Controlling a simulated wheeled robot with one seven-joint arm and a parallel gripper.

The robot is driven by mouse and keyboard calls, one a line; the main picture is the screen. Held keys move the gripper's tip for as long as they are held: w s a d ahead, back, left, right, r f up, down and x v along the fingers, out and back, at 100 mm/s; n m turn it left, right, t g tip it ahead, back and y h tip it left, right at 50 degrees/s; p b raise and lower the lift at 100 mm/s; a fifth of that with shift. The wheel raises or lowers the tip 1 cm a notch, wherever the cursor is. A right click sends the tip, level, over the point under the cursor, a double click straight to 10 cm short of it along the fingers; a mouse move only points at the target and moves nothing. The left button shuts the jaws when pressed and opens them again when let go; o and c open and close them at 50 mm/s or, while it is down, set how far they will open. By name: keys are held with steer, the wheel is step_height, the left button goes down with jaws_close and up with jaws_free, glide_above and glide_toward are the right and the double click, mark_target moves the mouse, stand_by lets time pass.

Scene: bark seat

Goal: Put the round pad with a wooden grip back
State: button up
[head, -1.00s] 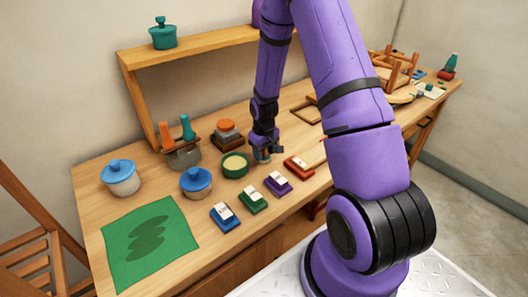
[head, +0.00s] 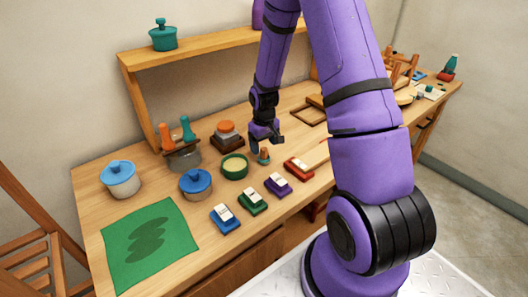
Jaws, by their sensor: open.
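A small piece with a brownish-orange upright grip and a blue-green base (head: 263,155), which looks like the round pad, stands on the workbench just right of the round green tin (head: 235,166) with a cream-coloured fill. It is too small to make out fully. My gripper (head: 267,143) is open and empty, just above and behind the small piece, apart from it as far as I can tell.
Several coloured blocks with white tops, such as the red one (head: 298,168), line the bench front. A blue-lidded pot (head: 196,184), a grey pot with handled tools (head: 184,157) and an orange-topped stack (head: 227,134) stand left. A green cloth (head: 150,242) lies front left.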

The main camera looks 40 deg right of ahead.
step_height(320, 180, up, 8)
step_height(320, 180, up, 9)
steer(key=t, duration=0.1)
glide_above(264, 149)
steer(key=s+a, duration=0.2)
steer(key=a, duration=0.1)
steer(key=s+a+r+t, duration=0.1)
steer(key=s+a+r, duration=0.15)
steer(key=r, duration=0.25)
steer(key=s+a+r, duration=0.2)
steer(key=s+r, duration=0.2)
steer(key=r, duration=0.1)
steer(key=s+a+r+t, duration=0.1)
steer(key=s+a+r, duration=0.1)
steer(key=s+r, duration=0.3)
steer(key=s+a+r+t, duration=0.2)
steer(key=s+r, duration=0.3)
steer(key=s, duration=0.8)
steer(key=shift+a, duration=0.7)
